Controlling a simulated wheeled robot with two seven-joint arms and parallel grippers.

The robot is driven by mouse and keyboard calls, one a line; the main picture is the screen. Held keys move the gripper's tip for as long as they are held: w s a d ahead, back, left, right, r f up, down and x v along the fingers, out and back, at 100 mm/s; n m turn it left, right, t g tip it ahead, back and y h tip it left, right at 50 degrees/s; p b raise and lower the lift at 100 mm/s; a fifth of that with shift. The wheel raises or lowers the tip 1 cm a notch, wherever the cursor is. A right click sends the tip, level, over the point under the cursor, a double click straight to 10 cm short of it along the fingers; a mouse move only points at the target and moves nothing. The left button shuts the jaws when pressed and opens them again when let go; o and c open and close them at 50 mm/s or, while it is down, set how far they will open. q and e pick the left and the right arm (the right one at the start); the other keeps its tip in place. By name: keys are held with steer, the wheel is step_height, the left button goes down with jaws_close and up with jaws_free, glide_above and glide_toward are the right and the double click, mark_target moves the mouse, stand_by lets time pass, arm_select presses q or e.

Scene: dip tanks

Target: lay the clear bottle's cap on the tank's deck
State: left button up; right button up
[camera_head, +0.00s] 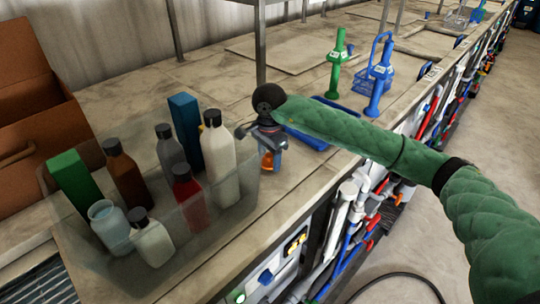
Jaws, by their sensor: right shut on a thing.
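The clear bottle (110,228) stands at the front left of a see-through bin, and its mouth looks open with no cap on it. My right gripper (246,131) is just right of the bin, low over the tank's deck (318,182). It is shut on a small dark thing, which appears to be the cap; its outline is hard to make out against the fingers. An orange patch shows below the gripper, and I cannot tell whether it touches the deck. My left gripper is not in view.
The see-through bin (190,252) also holds several bottles and boxes, including a tall white bottle (219,165) beside my gripper. A blue tray (306,138), a green-handled tool (337,62) and a blue one (379,80) stand beyond. Bare deck lies in front of the gripper.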

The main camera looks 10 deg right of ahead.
steer(key=shift+w+f, duration=0.1)
steer(key=shift+f, duration=0.15)
steer(key=shift+a, duration=0.1)
steer(key=shift+s, duration=0.2)
steer(key=o, duration=0.5)
steer(key=shift+w, duration=0.1)
steer(key=o, duration=0.4)
steer(key=shift+o, duration=0.2)
